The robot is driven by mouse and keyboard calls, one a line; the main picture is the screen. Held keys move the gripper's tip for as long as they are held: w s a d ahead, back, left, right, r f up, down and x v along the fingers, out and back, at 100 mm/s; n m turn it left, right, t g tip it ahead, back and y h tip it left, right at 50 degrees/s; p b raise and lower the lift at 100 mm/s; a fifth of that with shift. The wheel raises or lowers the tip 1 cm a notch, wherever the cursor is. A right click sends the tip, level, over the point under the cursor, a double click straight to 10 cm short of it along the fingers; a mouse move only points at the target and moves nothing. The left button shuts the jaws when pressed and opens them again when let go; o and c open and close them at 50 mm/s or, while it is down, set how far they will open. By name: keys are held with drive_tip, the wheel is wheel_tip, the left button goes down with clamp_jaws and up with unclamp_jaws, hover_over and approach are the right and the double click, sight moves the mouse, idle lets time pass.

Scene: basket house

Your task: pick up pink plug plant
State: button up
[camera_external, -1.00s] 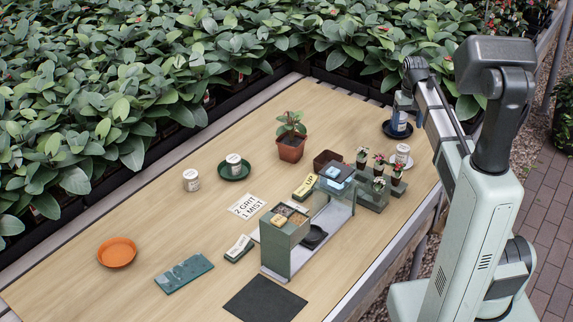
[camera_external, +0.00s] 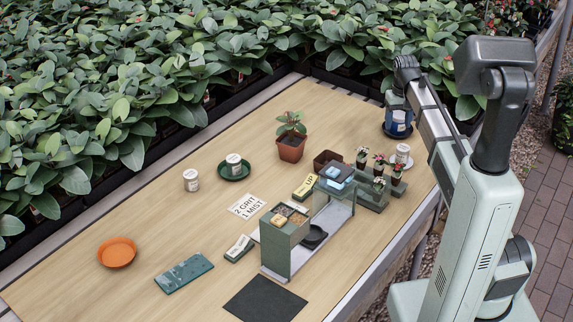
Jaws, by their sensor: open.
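Several small plug plants in dark pots stand in and around a grey-green plug rack (camera_external: 372,200) at the right of the table. One plant with a pinkish bloom (camera_external: 378,160) is at the middle back. Another with a reddish-pink bloom (camera_external: 398,169) is to its right, and a paler one (camera_external: 362,152) is to its left. The blooms are too small to tell which is the pink one.
A white tub (camera_external: 403,150) is close behind the plants. A brown square pot (camera_external: 325,158), a terracotta potted plant (camera_external: 291,148) and a grey-green stand (camera_external: 286,245) are to the left.

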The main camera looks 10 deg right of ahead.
drive_tip(key=s+a+r, duration=0.2)
drive_tip(key=s+a, duration=0.1)
drive_tip(key=a, duration=0.2)
drive_tip(key=m, duration=0.9)
hover_over(380, 163)
drive_tip(key=w, duration=0.1)
drive_tip(key=shift+m, duration=0.3)
drive_tip(key=shift+w+d+f, duration=0.1)
drive_tip(key=shift+d+f, duration=0.05)
drive_tip(key=shift+f, duration=1.95)
drive_tip(key=shift+w+d+f, duration=0.1)
drive_tip(key=shift+d+f, duration=0.05)
drive_tip(key=shift+f, duration=1.9)
drive_tip(key=shift+s+a+f, duration=0.1)
drive_tip(key=shift+s+f, duration=0.1)
drive_tip(key=shift+f, duration=0.4)
drive_tip(key=shift+s+a+f, duration=0.1)
drive_tip(key=shift+f, duration=0.9)
drive_tip(key=shift+s+a+f, duration=0.1)
drive_tip(key=shift+f, duration=0.9)
drive_tip(key=shift+c, duration=0.3)
drive_tip(key=c, duration=1)
